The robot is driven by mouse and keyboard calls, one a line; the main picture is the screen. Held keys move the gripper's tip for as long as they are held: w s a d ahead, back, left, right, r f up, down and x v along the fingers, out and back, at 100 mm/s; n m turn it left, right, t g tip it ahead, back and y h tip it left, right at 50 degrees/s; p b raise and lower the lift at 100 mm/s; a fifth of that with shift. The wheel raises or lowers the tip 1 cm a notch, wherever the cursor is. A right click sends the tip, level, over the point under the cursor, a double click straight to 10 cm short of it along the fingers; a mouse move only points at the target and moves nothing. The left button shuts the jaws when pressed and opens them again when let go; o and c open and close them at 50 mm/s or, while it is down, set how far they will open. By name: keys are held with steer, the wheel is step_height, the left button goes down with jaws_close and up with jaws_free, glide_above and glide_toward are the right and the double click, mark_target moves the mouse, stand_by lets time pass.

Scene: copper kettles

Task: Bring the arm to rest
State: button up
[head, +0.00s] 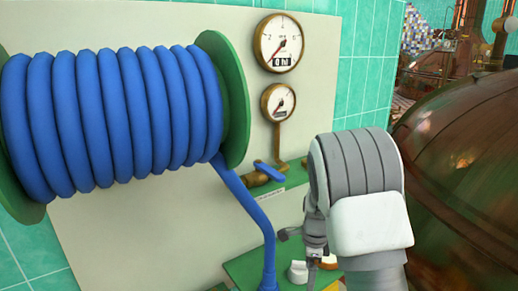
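My arm's grey and white links (362,195) rise at the lower right of the head view, in front of the panel. My gripper (313,262) is partly visible below and left of these links, pointing down over the green shelf. The links hide part of it, and its fingers are too small to tell whether they are open or shut. I cannot see anything clearly held.
A reel of blue hose (115,115) fills the left, its free end hanging to the green shelf (245,268). The panel carries two gauges (280,43) and a blue-handled valve (270,173). White knobs (298,271) sit near my gripper. A copper kettle (465,165) stands close right.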

steer(key=s+r+n+t+y, duration=0.1)
steer(key=s+r+n, duration=0.45)
steer(key=r, duration=0.35)
steer(key=s+r+n+t, duration=0.2)
steer(key=s+r+n, duration=0.3)
steer(key=r, duration=0.4)
steer(key=s+r+n+t, duration=0.1)
steer(key=s+r+n, duration=0.15)
steer(key=s, duration=0.35)
steer(key=s+r+n+t+h, duration=0.1)
steer(key=s+n, duration=0.3)
steer(key=s, duration=0.1)
steer(key=s+r+n+t, duration=0.1)
steer(key=s+r+n, duration=0.15)
steer(key=s, duration=0.35)
step_height(320, 180, up, 14)
steer(key=p, duration=1.4)
steer(key=shift+w+r+p, duration=0.25)
steer(key=shift+w+p, duration=0.05)
steer(key=shift+p, duration=0.05)
